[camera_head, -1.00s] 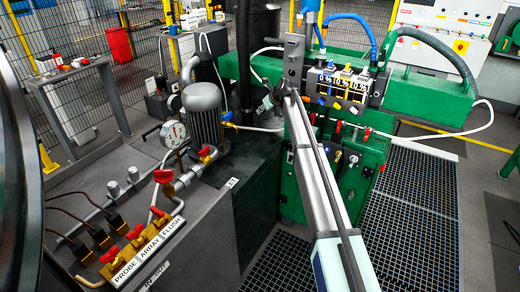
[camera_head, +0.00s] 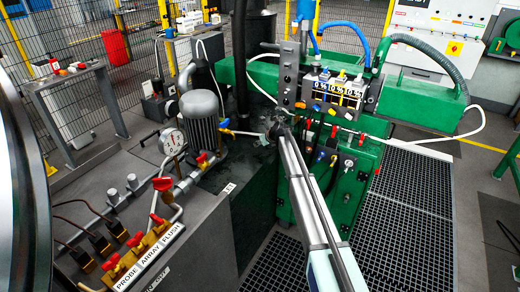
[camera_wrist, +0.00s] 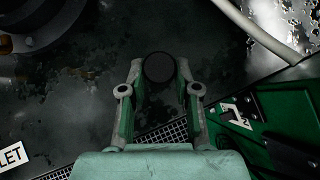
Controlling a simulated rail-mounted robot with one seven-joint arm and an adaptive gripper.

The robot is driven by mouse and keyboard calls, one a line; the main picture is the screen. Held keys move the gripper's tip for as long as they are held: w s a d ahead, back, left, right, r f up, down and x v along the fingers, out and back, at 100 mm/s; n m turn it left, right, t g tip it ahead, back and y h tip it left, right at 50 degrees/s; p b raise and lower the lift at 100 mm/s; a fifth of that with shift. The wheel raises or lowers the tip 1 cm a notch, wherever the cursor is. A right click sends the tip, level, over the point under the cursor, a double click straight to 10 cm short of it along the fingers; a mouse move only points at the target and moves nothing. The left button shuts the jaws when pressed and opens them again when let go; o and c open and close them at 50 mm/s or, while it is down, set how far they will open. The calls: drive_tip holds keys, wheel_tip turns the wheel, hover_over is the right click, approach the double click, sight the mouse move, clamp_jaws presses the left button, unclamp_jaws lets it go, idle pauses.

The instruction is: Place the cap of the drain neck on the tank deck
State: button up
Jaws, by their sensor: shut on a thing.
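My gripper (camera_wrist: 159,78) is shut on a round black cap (camera_wrist: 158,66), which sits between the two fingertips in the wrist view. Behind the cap is the dark, wet-looking tank deck (camera_wrist: 75,110). I cannot tell from the wrist view how far the cap is above it. In the head view my gripper (camera_head: 272,130) is small, at the far end of my arm, over the dark deck (camera_head: 240,155) between the grey motor and the green block. The cap is too small to make out there. I cannot make out the drain neck.
A grey finned motor (camera_head: 203,122) and a pressure gauge (camera_head: 171,141) stand left of my gripper. The green machine block (camera_head: 330,185) with valves and a display (camera_head: 337,92) stands close on the right. A pale hose (camera_wrist: 255,30) crosses the wrist view's upper right.

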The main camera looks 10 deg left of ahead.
sight(258, 153)
wheel_tip(258, 153, down, 4)
drive_tip(key=shift+r+p, duration=0.1)
drive_tip(key=shift+p, duration=0.4)
drive_tip(key=shift+f, duration=0.25)
drive_tip(key=shift+f, duration=0.35)
drive_tip(key=shift+f, duration=0.15)
drive_tip(key=o, duration=1)
drive_tip(key=shift+f, duration=0.1)
drive_tip(key=shift+c, duration=0.2)
drive_tip(key=shift+s, duration=0.1)
